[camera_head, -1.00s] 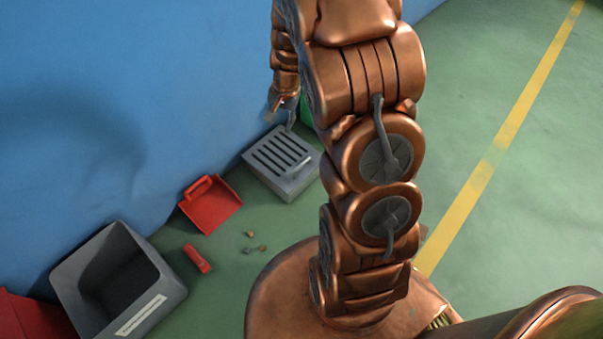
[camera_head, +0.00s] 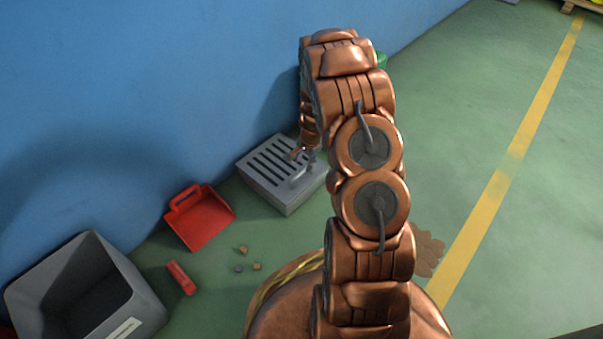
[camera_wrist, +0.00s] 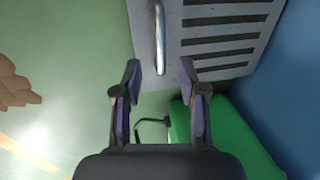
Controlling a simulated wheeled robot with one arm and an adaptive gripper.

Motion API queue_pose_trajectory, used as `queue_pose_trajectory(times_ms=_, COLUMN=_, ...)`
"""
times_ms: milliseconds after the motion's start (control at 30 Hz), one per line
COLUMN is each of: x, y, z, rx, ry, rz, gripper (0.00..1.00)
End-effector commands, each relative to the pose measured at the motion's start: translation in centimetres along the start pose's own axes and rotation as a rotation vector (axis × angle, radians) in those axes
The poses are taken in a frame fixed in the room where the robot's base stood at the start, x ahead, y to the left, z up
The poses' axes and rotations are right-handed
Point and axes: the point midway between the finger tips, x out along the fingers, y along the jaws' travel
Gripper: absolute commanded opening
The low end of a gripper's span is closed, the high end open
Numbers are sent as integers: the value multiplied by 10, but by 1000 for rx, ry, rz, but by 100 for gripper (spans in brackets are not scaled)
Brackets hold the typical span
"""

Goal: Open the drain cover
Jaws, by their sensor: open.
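The drain cover (camera_head: 268,168) is a grey slotted grate on a low grey box against the blue wall, left of my arm in the head view. It lies flat and looks closed. In the wrist view the grate (camera_wrist: 222,38) fills the top, with a metal bar handle (camera_wrist: 159,38) along one side. My gripper (camera_wrist: 162,75) is open, with its fingertips on either side of the handle's near end. Nothing is held, and I cannot tell whether a finger touches the handle. In the head view my gripper (camera_head: 303,155) is over the cover, partly hidden by my arm.
A red dustpan (camera_head: 200,217), a red brush-like piece (camera_head: 181,278), small debris (camera_head: 242,250) and a grey bin (camera_head: 85,290) lie to the left. A green object (camera_wrist: 215,135) stands beside the drain box. Brown debris (camera_head: 428,250) lies right of my arm, where the floor is mostly clear.

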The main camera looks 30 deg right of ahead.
Motion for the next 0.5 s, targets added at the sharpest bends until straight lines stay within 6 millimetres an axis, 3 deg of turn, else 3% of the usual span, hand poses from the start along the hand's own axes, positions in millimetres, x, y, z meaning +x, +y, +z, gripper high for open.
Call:
queue_pose_trajectory(times_ms=300, x=47, y=1, z=0, rx=-2, ry=0, rz=0, gripper=41)
queue_pose_trajectory(times_ms=500, x=66, y=0, z=0, rx=-2, ry=0, rz=0, gripper=41)
